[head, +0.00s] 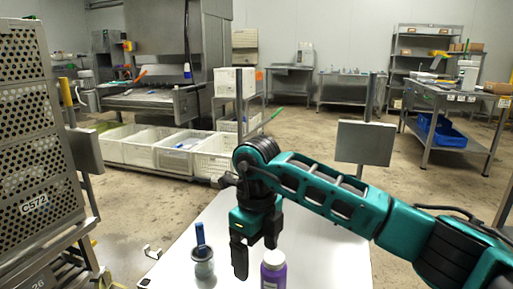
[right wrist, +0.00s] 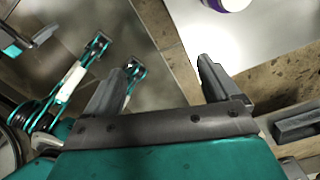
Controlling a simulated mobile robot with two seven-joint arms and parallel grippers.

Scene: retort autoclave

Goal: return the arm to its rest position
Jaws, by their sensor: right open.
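My right arm reaches in from the right in the head view, bent at a dark joint. Its right gripper (head: 256,258) hangs fingers down over the front of the white table (head: 217,235). The two fingers stand apart, and in the right wrist view the gap of the right gripper (right wrist: 160,78) is empty. A purple bottle with a white cap (head: 273,272) stands close to the right of the fingers, partly cut off by the frame; I cannot tell whether they touch. Part of a white and purple round thing shows in the right wrist view. My left gripper is not identifiable.
A grey cup (head: 203,269) with a blue-handled tool (head: 200,236) stands left of the gripper. A perforated rack (head: 27,130) fills the left side. White crates (head: 155,150) sit behind the table. A grey panel on a post (head: 365,143) rises behind my forearm. Open floor lies beyond.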

